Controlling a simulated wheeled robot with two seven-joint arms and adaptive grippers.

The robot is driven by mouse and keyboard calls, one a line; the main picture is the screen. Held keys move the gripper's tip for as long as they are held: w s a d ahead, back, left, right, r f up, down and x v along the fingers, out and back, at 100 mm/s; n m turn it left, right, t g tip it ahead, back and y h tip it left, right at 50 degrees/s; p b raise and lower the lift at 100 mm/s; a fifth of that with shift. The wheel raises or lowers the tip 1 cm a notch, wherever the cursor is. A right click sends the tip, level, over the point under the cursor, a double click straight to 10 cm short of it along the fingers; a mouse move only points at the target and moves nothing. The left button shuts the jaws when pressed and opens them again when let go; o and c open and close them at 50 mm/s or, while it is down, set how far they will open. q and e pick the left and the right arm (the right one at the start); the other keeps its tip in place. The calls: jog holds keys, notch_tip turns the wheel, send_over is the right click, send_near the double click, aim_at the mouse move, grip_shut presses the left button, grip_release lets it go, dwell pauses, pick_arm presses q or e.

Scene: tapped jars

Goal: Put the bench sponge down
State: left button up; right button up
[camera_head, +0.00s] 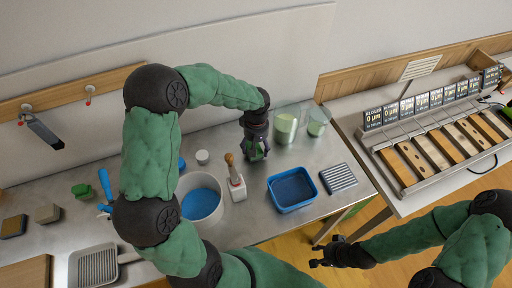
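Two small blocks sit at the far left of the steel bench: a dark-topped block with a tan edge (14,226) and a grey-beige block (47,214). Either could be the bench sponge; I cannot tell which. My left gripper (256,152) points down over the bench, left of the glass jars and behind the blue tray. It is dark and small here, and I cannot make out whether its fingers hold anything. My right gripper (320,262) is over the floor in front of the bench, its fingers apart and empty, away from the blocks.
A blue tray (272,202), striped cloth (338,177), white bottle with brush (237,189), round pot (217,213) and glass jars (285,127) crowd the bench. A side table (393,205) holds a rack of wooden bars. Bare steel shows left of the jars.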

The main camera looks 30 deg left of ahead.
pick_arm(q)
jog(key=shift+f, duration=0.15)
jog(key=shift+f, duration=0.15)
jog(key=o, duration=1)
jog(key=shift+r, duration=0.45)
notch_tip(320, 180, up, 12)
jog(key=p, duration=0.3)
jog(key=shift+f, duration=0.2)
jog(key=shift+f, duration=0.1)
